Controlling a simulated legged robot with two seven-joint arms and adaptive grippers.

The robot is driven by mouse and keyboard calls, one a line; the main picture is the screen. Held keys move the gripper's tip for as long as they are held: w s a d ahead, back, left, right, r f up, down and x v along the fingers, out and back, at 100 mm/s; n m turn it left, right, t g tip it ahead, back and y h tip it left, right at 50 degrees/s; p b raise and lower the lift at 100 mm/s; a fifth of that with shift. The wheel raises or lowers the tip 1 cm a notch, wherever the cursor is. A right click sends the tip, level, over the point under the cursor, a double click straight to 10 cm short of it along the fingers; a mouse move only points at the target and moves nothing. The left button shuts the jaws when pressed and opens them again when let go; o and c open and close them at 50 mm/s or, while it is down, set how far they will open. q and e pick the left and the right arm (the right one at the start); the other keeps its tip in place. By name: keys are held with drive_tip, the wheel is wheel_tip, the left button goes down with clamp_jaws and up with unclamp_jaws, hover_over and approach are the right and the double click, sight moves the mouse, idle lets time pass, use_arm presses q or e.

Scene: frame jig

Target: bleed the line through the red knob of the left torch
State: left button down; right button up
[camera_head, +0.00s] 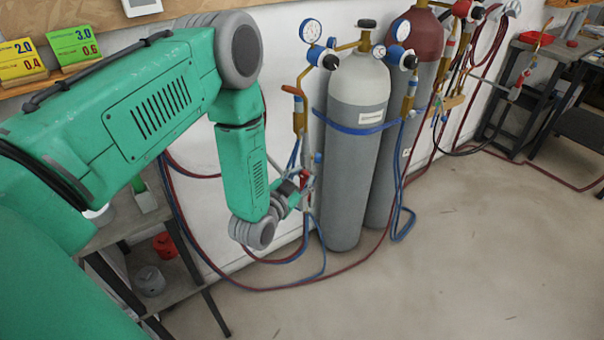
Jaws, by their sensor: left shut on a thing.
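The left torch (299,118) hangs upright by the wall, left of the grey cylinders, with a brass upper part and hoses running down from its lower end. Its blue knob (318,158) shows on the right side. Its red knob (307,175) is small and partly hidden at the lower end. My left gripper (303,184) reaches in from the left and is shut at the red knob. The fingers are small in view and partly cover it. My right gripper is not in view.
Two gas cylinders, a grey one (349,180) and one with a maroon top (418,36), stand strapped right of the torch. Red and blue hoses (401,222) loop down to the floor. A second torch (523,78) hangs farther right. The floor (430,280) in front is clear.

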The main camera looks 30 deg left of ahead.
use_arm(q)
drive_tip(key=shift+m+g+y+p, duration=0.3)
drive_tip(key=shift+m+g+p, duration=0.1)
drive_tip(key=shift+m, duration=0.5)
drive_tip(key=c, duration=1.3)
unclamp_jaws()
drive_tip(key=v, duration=1.1)
drive_tip(key=shift+s+d, duration=0.1)
drive_tip(key=shift+s, duration=0.3)
drive_tip(key=shift+c, duration=0.2)
